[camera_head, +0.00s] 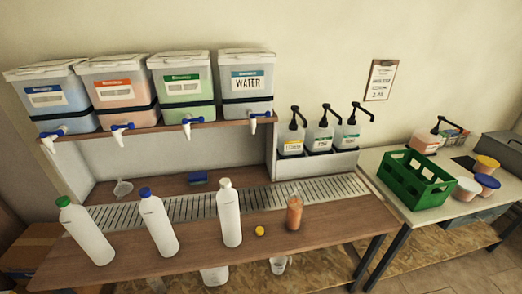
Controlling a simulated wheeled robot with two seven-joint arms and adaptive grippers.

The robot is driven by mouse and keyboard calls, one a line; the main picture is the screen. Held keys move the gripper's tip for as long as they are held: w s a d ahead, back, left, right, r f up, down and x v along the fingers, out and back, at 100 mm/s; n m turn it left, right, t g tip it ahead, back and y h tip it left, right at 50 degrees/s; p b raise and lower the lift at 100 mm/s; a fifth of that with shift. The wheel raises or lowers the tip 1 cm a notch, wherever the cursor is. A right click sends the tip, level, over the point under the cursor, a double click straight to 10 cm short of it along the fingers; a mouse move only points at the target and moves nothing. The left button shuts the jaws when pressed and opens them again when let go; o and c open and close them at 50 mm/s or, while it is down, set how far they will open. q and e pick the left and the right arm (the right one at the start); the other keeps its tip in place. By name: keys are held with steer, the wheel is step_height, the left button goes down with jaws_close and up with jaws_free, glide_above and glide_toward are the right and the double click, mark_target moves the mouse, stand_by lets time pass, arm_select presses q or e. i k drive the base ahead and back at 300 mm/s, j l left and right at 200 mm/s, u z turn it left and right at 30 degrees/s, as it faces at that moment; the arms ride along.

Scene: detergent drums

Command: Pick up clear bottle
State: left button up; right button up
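A small clear bottle (294,212) with orange contents stands upright near the right end of the wooden counter. Its top looks uncapped. A yellow cap (259,231) lies on the counter just left of it. Three white bottles stand in a row to the left: one with a green cap (86,234), one with a blue cap (158,226) and one with a white cap (229,217). Neither of my grippers shows in the head view.
A metal drip grate (330,189) runs behind the bottles. Detergent drums with taps (181,86) sit on the shelf above. Pump bottles (319,137) stand behind. A green crate (414,178) and tubs (467,188) sit on the right table. The counter's front edge is close to the bottles.

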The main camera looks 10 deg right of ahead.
mark_target(295, 201)
steer(key=k+j+z, duration=0.1)
steer(key=j+z, duration=0.35)
steer(key=k+j+z, duration=0.15)
steer(key=j+z, duration=0.25)
steer(key=k+j+z, duration=0.15)
steer(key=z, duration=0.3)
steer(key=k+j+z, duration=0.25)
steer(key=z, duration=0.2)
